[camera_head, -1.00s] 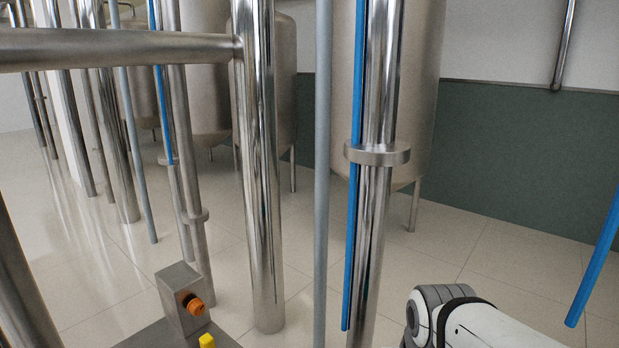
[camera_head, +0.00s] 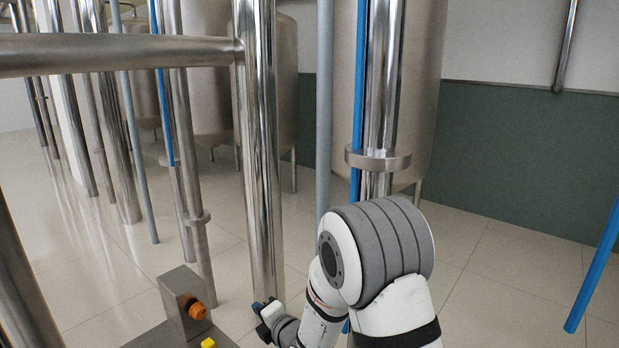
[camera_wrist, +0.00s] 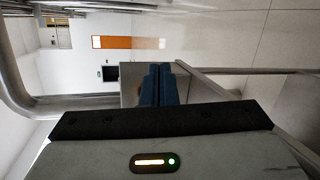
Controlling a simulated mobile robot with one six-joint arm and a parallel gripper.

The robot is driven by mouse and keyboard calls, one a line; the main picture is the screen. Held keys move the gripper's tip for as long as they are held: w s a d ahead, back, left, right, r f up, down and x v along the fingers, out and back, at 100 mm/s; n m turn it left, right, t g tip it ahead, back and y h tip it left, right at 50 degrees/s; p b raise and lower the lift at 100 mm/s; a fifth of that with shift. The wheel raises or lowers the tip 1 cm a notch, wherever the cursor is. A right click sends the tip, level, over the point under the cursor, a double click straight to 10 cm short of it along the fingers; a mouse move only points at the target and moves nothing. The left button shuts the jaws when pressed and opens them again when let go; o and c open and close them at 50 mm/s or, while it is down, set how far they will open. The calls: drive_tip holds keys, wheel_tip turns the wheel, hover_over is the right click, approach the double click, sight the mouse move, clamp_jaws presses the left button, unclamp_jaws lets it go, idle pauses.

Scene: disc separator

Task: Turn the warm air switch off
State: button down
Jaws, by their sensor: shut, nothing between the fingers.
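An orange knob (camera_head: 197,311) sticks out of the face of a small grey metal box (camera_head: 175,287) at the lower left of the head view. I cannot read any label that marks it as the warm air switch. A yellow part (camera_head: 208,343) sits lower, at the bottom edge. My gripper (camera_head: 258,307) is right of the knob and apart from it in the picture. Its blue fingers are closed together and empty in the wrist view (camera_wrist: 158,85). There, a grey box face (camera_wrist: 128,97) shows behind the fingertips, which hide most of it.
A thick shiny vertical pipe (camera_head: 262,200) stands just behind my gripper. A thinner grey pipe (camera_head: 324,120) and a flanged pipe (camera_head: 378,160) stand to the right. A horizontal rail (camera_head: 110,52) crosses the upper left. Open tiled floor (camera_head: 500,260) lies at the right.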

sight(198, 311)
drive_tip(key=a+f+n+y, duration=0.1)
drive_tip(key=a+n, duration=0.1)
drive_tip(key=a, duration=0.1)
drive_tip(key=a+n+y, duration=0.1)
drive_tip(key=a+n, duration=0.1)
drive_tip(key=a, duration=0.1)
drive_tip(key=a+f+n+y+p, duration=0.1)
drive_tip(key=a+y, duration=0.1)
drive_tip(key=a, duration=0.2)
drive_tip(key=shift+w+a+f+n, duration=0.1)
drive_tip(key=shift+w+f+n, duration=0.2)
drive_tip(key=shift+n, duration=0.1)
drive_tip(key=shift+b+x, duration=0.6)
drive_tip(key=shift+x, duration=0.2)
drive_tip(key=shift+a+r, duration=0.1)
drive_tip(key=shift+r, duration=0.2)
drive_tip(key=shift+s+a+b, duration=0.1)
drive_tip(key=shift+s+b, duration=0.05)
drive_tip(key=shift+b, duration=0.45)
drive_tip(key=shift+s+a+r+b, duration=0.2)
drive_tip(key=shift+r+b, duration=0.5)
drive_tip(key=shift+b, duration=2.35)
drive_tip(key=shift+w+d+b, duration=0.1)
drive_tip(key=shift+b, duration=0.2)
